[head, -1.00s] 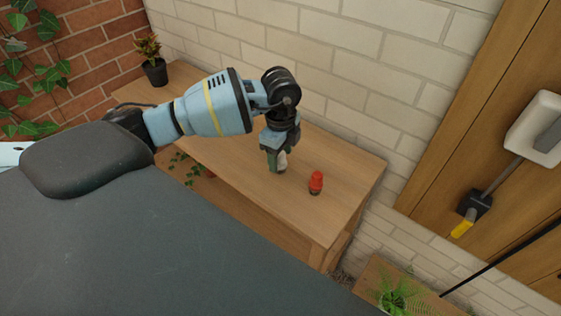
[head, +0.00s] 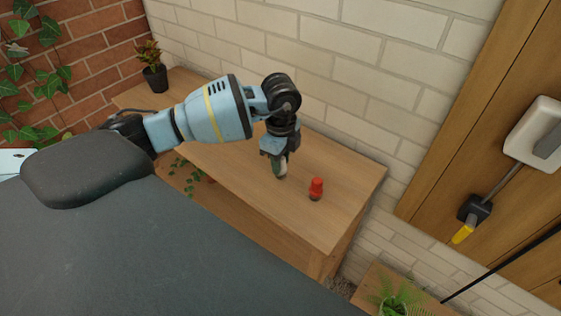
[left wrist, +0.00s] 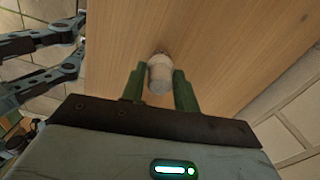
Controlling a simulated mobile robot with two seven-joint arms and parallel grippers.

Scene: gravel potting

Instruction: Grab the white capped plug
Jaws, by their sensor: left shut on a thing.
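The white capped plug (left wrist: 160,76) stands out clearly in the left wrist view, between the two green fingers of my left gripper (left wrist: 158,86). The fingers are shut on its sides. Its far end is close to the wooden table top; I cannot tell whether it touches. In the head view my left gripper (head: 280,170) points down over the table, and only a small pale bit of the plug shows there. My right gripper is in neither view.
A red capped plug (head: 316,188) stands on the wooden table (head: 335,215), a little right of my left gripper. A potted plant (head: 154,74) stands at the table's far left end. A brick wall (head: 330,70) runs behind. The table front is clear.

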